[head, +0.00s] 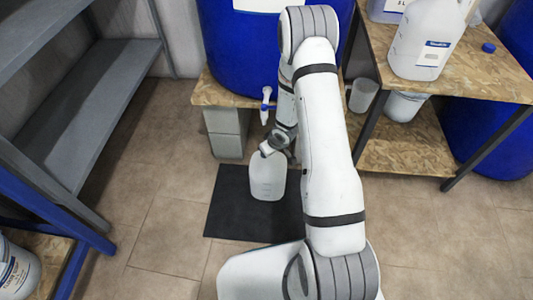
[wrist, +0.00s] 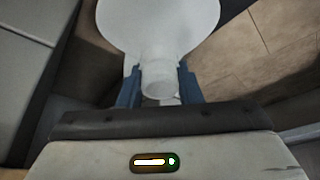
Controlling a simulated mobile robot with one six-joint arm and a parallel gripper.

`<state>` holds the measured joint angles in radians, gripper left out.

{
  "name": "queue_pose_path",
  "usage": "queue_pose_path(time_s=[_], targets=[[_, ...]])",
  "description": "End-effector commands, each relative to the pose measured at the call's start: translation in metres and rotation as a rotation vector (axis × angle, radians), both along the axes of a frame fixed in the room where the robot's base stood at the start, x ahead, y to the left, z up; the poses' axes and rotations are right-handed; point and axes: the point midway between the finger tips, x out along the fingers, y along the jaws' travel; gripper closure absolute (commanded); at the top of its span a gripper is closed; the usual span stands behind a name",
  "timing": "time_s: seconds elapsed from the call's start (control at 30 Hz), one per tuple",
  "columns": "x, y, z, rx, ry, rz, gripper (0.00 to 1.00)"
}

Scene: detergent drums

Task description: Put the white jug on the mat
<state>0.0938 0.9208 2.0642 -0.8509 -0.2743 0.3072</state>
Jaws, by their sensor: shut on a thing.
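The white jug (head: 267,177) is upright over the dark mat (head: 228,207) in the head view. Its lower part shows against the mat, and I cannot tell whether its base touches it. My gripper (head: 275,143) is at the top of the jug, partly hidden by my arm. In the wrist view the jug's pale body (wrist: 158,25) and neck fill the upper middle. The two blue fingers of my gripper (wrist: 158,88) are shut on the neck, one on each side. My arm hides the right part of the mat.
A blue drum (head: 240,50) with a white tap (head: 266,105) stands on a wooden stand behind the mat. A wooden table (head: 480,75) at right holds another white jug (head: 425,40). Grey shelving (head: 85,95) is at left. Tiled floor left of the mat is clear.

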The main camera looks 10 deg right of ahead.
Motion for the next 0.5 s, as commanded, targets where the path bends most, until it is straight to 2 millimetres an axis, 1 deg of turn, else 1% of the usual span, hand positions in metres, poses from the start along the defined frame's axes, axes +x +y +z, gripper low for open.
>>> queue_pose_path(time_s=[0.03,0.1,0.27,0.5], targets=[[0.008,0.005,0.001,-0.001,-0.002,0.005,1.0],[0.016,0.008,0.001,0.0,-0.001,0.003,1.0],[0.021,0.011,-0.003,0.0,0.002,0.001,1.0],[0.021,0.012,-0.033,0.001,0.001,-0.001,1.0]])
